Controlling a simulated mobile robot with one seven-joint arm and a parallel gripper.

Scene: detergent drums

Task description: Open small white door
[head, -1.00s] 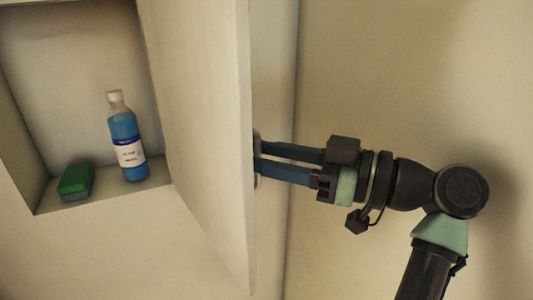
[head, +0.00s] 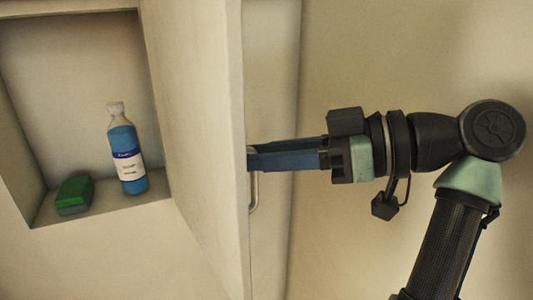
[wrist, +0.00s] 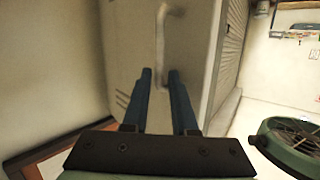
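The small white door (head: 200,130) stands swung open from a wall recess in the head view, its inner side and free edge showing. Its metal handle (head: 253,195) is on the far face, partly hidden behind the edge. In the wrist view the door's outer face (wrist: 125,60) and the handle (wrist: 162,40) are ahead of my gripper. My gripper (head: 252,157) is at the door's outer side near the handle's upper part. Its two blue fingers (wrist: 160,75) are apart, with the handle's end showing in the gap; contact cannot be told.
The open recess holds a blue bottle (head: 126,155) with a white label and a green sponge (head: 74,193). Plain wall (head: 400,60) lies behind my arm. The wrist view shows a green-rimmed round object (wrist: 295,140) at right and a shelf (wrist: 295,22) farther off.

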